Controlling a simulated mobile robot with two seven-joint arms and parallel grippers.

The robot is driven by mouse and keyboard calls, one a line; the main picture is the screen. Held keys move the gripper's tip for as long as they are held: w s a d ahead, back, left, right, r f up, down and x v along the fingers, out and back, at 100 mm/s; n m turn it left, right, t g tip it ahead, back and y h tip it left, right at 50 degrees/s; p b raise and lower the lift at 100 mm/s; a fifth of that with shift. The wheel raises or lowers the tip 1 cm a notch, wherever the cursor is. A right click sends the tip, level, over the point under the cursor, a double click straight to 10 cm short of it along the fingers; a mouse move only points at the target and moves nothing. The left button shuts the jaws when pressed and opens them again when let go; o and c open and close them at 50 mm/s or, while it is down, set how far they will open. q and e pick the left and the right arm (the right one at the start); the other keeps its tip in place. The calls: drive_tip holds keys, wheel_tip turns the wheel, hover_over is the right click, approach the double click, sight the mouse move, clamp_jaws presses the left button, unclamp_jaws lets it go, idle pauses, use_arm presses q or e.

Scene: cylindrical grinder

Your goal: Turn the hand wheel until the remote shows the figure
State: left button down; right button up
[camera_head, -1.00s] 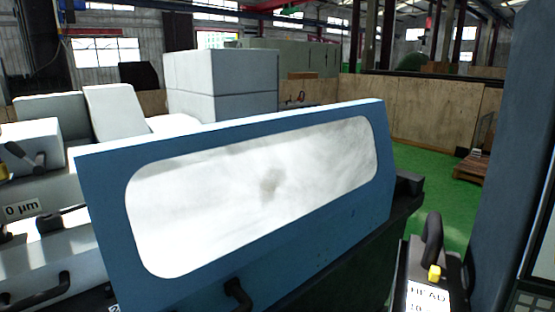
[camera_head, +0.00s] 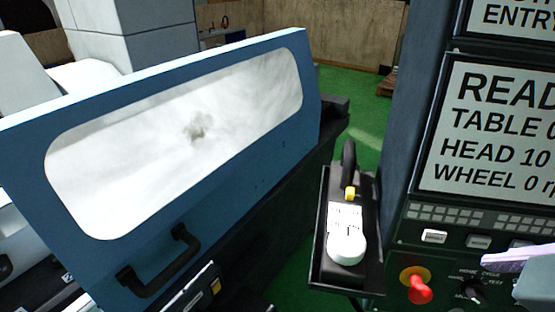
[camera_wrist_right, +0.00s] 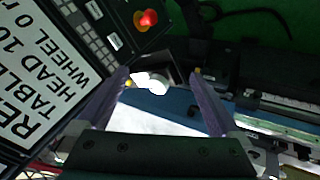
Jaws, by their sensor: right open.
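The remote (camera_head: 345,218) lies on a black tray (camera_head: 320,262) in the head view. It has a white label, a yellow button and a round white hand wheel (camera_head: 347,246) at its near end. The label's text is too small to read. In the right wrist view the remote and its white wheel (camera_wrist_right: 157,85) show beyond and between the fingertips. My right gripper (camera_wrist_right: 159,75) is open and empty, its two purple fingers apart and not touching the wheel. Part of it enters the head view at lower right. My left gripper is not in view.
The control panel (camera_head: 490,125) stands right of the tray, with a red stop knob (camera_head: 420,289) and dials below its screen. The blue grinder guard (camera_head: 240,165) with a window and black handle (camera_head: 160,265) is at left. Green floor shows behind.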

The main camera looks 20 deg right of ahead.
drive_tip(key=w+d+f+n+t+h+b, duration=0.2)
drive_tip(key=w+d+f+n+t+b, duration=0.15)
drive_tip(key=f+n+b, duration=0.3)
drive_tip(key=n+t+y+b, duration=0.6)
drive_tip(key=n+t+b, duration=0.3)
drive_tip(key=n+b, duration=1.25)
approach(337, 229)
drive_tip(key=shift+w+d+f+n+g+p, duration=0.1)
drive_tip(key=shift+d+f+n+g+p, duration=0.15)
drive_tip(key=shift+d+n+p, duration=0.4)
drive_tip(key=shift+a+n, duration=0.4)
drive_tip(key=shift+n, duration=0.25)
drive_tip(key=shift+w+a+r, duration=0.1)
drive_tip(key=shift+w, duration=0.25)
drive_tip(key=w+b, duration=0.4)
drive_tip(key=shift+a, duration=0.2)
drive_tip(key=w, duration=0.2)
drive_tip(key=w+p, duration=0.1)
drive_tip(key=w, duration=0.1)
drive_tip(key=shift+w+a+r, duration=0.15)
drive_tip(key=shift+w+a, duration=0.15)
drive_tip(key=shift+w, duration=0.25)
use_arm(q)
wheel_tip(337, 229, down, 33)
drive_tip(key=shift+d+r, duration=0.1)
